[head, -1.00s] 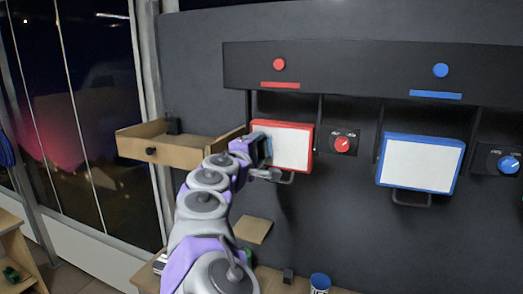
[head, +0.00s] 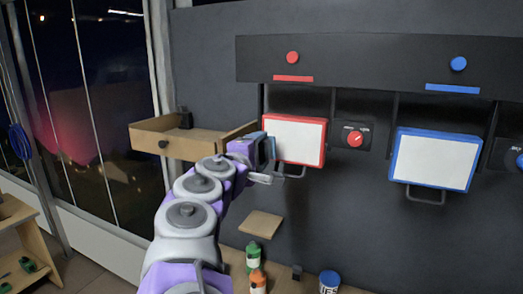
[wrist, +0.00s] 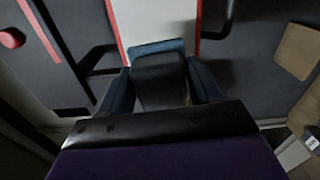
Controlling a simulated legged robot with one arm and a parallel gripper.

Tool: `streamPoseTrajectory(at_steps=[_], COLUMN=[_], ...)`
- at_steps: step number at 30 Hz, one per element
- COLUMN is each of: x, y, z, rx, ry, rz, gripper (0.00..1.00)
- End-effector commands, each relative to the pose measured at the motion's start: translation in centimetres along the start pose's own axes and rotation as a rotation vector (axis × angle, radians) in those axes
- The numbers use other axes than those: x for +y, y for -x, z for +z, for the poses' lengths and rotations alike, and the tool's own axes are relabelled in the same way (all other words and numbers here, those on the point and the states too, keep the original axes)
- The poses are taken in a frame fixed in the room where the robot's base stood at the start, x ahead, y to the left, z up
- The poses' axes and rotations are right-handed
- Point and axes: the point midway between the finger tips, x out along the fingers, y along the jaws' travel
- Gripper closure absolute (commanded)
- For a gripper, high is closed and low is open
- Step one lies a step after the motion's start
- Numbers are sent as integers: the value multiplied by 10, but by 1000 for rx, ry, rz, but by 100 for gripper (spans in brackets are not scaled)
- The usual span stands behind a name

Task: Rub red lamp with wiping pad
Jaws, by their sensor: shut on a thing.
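The red lamp (head: 296,141) is a white panel in a red frame on the dark wall. Its white face (wrist: 158,18) and red edges also show in the wrist view. My gripper (head: 270,160) is at the lamp's left edge in the head view. It is shut on the wiping pad, a blue pad (wrist: 155,47) with a black grip (wrist: 158,82) between my fingers. The pad's blue edge (head: 271,147) overlaps the lamp's left side in the head view. The pad lies against or just in front of the white face; I cannot tell if they touch.
A red knob (head: 355,139) is right of the lamp, and a blue-framed panel (head: 435,159) farther right. A dark handle (head: 290,172) hangs under the lamp. An open wooden drawer (head: 165,145) is at left. Bottles (head: 252,255) and a blue can (head: 329,280) stand below.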

Motion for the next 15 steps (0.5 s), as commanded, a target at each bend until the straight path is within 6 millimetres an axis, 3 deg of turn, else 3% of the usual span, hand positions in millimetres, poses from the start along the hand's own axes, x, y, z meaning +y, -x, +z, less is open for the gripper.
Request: streamPoseTrajectory(at_steps=[10, 15], x=[0, 0], y=[1, 11], z=[1, 0], rx=[-1, 0], ry=[0, 0], rz=[0, 1], gripper=[61, 61])
